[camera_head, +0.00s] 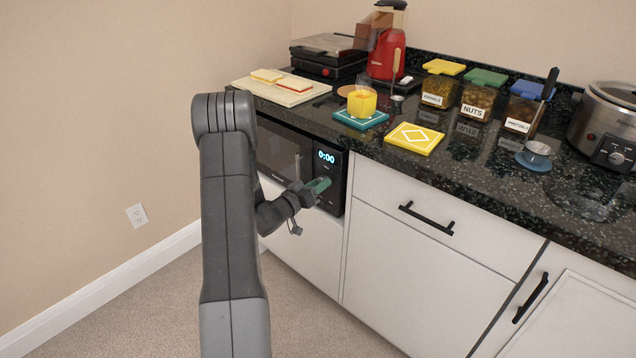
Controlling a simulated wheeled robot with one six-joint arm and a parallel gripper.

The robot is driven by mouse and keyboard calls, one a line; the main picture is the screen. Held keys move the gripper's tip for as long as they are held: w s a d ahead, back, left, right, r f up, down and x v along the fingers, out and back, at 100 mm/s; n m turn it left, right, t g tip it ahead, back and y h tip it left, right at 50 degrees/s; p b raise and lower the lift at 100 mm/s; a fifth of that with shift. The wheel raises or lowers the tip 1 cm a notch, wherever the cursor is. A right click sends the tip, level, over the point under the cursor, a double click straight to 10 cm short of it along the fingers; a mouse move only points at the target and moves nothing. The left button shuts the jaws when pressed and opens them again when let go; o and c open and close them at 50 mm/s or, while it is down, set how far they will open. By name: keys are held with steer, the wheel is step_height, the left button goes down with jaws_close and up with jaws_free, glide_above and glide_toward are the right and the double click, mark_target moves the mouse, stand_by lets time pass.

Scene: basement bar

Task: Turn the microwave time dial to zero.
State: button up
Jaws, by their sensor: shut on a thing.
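The black microwave (340,190) is built in under the dark countertop, left of the white cabinets. Its display (326,157) glows blue and reads 0:00. My gripper (319,185) is at the control panel just below the display, at the lower right of the microwave front. My arm covers part of the microwave's left side and door.
On the counter (470,190) stand a yellow cup (362,102) on a teal mat, a yellow mat (414,138), several lidded jars (478,95), a small cup (537,153) and a slow cooker (610,120). Cabinet handles (427,218) stick out on the right. Carpet in front is clear.

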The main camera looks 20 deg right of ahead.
steer(key=shift+f+n, duration=0.1)
steer(key=shift+n, duration=0.4)
steer(key=o, duration=1)
steer(key=shift+a, duration=0.15)
steer(key=v, duration=1.3)
steer(key=shift+s+a+p, duration=0.1)
steer(key=shift+a+p, duration=0.2)
steer(key=shift+p, duration=0.1)
steer(key=shift+d, duration=0.1)
steer(key=x, duration=1.3)
steer(key=shift+d+b, duration=0.3)
steer(key=shift+d, duration=0.05)
